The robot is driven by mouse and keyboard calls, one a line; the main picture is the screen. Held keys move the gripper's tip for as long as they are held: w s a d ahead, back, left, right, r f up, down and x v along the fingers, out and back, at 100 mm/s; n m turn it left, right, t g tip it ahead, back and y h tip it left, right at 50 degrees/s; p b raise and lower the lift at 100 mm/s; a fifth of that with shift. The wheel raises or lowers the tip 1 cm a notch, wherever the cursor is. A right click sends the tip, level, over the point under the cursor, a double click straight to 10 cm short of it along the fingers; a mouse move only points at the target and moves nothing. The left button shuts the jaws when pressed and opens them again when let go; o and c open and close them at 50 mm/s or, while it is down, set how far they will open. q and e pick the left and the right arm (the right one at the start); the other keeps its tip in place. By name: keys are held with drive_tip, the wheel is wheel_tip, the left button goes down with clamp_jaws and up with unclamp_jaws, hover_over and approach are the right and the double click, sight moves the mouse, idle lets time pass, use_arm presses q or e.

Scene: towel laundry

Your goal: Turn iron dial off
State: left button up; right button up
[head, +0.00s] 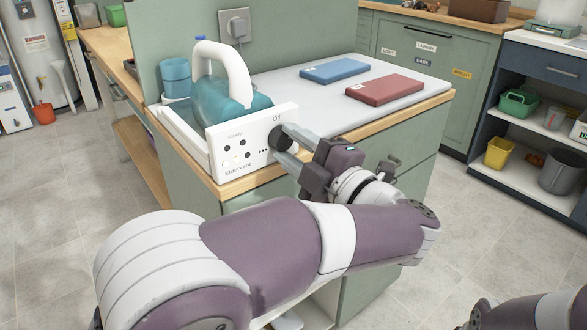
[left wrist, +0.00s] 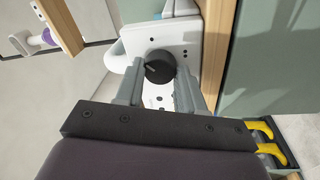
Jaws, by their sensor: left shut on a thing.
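The iron station's white front panel (head: 232,150) carries "Off" lettering near its upper right, small dark marks and a black round dial (head: 278,139). A teal iron with a white handle (head: 222,66) rests on the station. My left gripper (head: 287,141) reaches the panel from the right and is shut on the dial. In the left wrist view the black dial (left wrist: 159,67) sits between the two grey fingertips, with a short pale mark on its face. The fingers partly hide the dial in the head view. My right gripper is out of view.
The station stands at the front left of a worktop (head: 310,93). A blue book-like block (head: 334,70) and a red one (head: 385,89) lie behind it. A teal cup (head: 175,77) stands left of the iron. A wall socket (head: 235,26) is behind.

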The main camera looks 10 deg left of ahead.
use_arm(q)
drive_tip(key=n+b, duration=0.4)
drive_tip(key=b, duration=0.1)
drive_tip(key=n+g+b, duration=0.1)
drive_tip(key=n+b, duration=0.1)
drive_tip(key=b, duration=0.1)
drive_tip(key=shift+w+f+n, duration=0.1)
drive_tip(key=shift+f+n, duration=0.25)
drive_tip(key=shift+n, duration=0.05)
drive_tip(key=shift+d+r+n+b, duration=0.1)
drive_tip(key=shift+r+n+b, duration=0.05)
drive_tip(key=shift+n+b, duration=0.65)
drive_tip(key=shift+r+n+b, duration=0.15)
drive_tip(key=shift+n+b, duration=0.55)
drive_tip(key=shift+n, duration=0.1)
drive_tip(key=o, duration=1)
drive_tip(key=shift+r, duration=0.1)
drive_tip(key=shift+o, duration=0.2)
